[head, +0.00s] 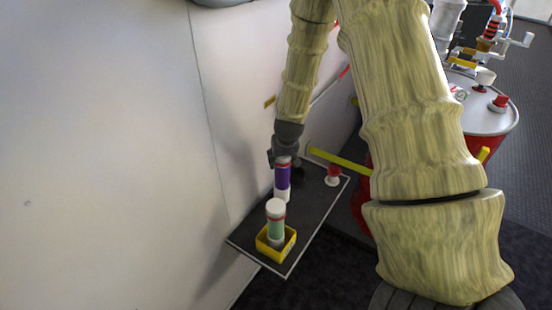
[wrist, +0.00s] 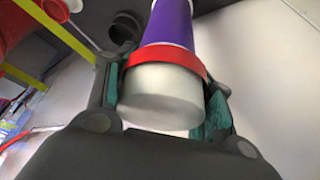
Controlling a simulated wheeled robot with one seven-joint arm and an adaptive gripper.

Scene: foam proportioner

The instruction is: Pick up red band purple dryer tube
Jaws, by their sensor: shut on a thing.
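The purple dryer tube (head: 282,179) has a purple body, a white lower end and a red band near its top. It is upright over the dark shelf in the head view; I cannot tell if its lower end touches the shelf. In the wrist view the tube's red band (wrist: 166,60) and pale cap lie between the finger pads. My gripper (wrist: 165,95) is shut on the tube around the banded end. In the head view my gripper (head: 285,158) comes down on it from above and hides the tube's top.
On the dark shelf (head: 313,212), a yellow square holder (head: 262,248) carries a green tube with a white cap (head: 275,220) in front of the purple tube. A red-and-white knob (head: 333,174) stands to the right. A white wall is on the left; a yellow bar (head: 340,161) runs behind.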

